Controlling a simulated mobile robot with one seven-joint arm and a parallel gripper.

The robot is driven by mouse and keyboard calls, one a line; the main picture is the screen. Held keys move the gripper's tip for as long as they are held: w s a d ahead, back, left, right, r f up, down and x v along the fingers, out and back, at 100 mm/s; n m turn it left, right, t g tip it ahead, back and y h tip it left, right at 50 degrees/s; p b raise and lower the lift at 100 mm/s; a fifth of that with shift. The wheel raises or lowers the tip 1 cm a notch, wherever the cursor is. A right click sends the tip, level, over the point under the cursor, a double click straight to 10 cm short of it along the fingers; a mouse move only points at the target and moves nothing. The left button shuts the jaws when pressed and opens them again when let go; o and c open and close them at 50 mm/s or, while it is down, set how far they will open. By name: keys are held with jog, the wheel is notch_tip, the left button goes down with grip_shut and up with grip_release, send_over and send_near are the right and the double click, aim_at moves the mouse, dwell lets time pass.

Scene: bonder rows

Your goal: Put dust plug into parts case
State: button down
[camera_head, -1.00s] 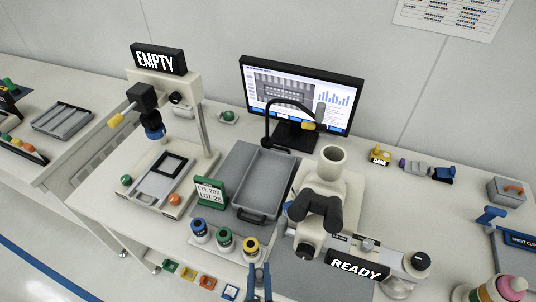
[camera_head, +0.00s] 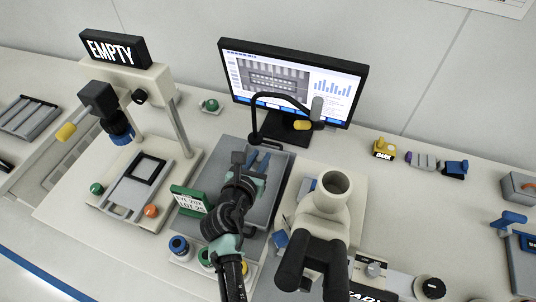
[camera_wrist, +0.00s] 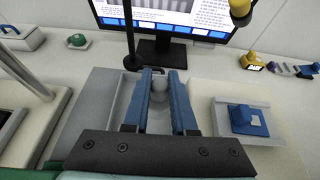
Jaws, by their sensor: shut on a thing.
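The parts case appears to be the grey open tray (camera_head: 277,174) in the middle of the bench; it also shows in the wrist view (camera_wrist: 122,104). My gripper (camera_head: 258,160) is over the tray's far half, its blue fingers pointing toward the monitor. In the wrist view my gripper (camera_wrist: 159,84) is shut on a small pale grey rounded piece (camera_wrist: 160,86), apparently the dust plug. The fingers hide its sides. My arm hides much of the tray's near part, and I cannot tell how high the piece is above the tray floor.
A microscope (camera_head: 325,215) stands close right of the tray. A green lot sign (camera_head: 190,200) and blue-topped jar (camera_head: 179,246) stand left of it. A lamp arm (camera_head: 254,122) and monitor (camera_head: 290,85) rise behind. The EMPTY-signed machine (camera_head: 130,150) is further left.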

notch_tip(320, 180, down, 2)
jog(key=shift+f+b, duration=0.2)
jog(key=shift+b, duration=0.4)
jog(key=shift+s+f+b, duration=0.1)
jog(key=shift+f+b, duration=0.3)
jog(key=shift+b, duration=0.25)
jog(key=shift+w+f, duration=0.2)
jog(key=shift+f, duration=0.15)
jog(key=shift+s+f+b, duration=0.15)
jog(key=shift+f+b, duration=0.65)
jog(key=shift+b, duration=0.45)
notch_tip(320, 180, down, 5)
jog(key=b, duration=0.6)
jog(key=shift+f+p, duration=0.1)
jog(key=shift+p, duration=0.25)
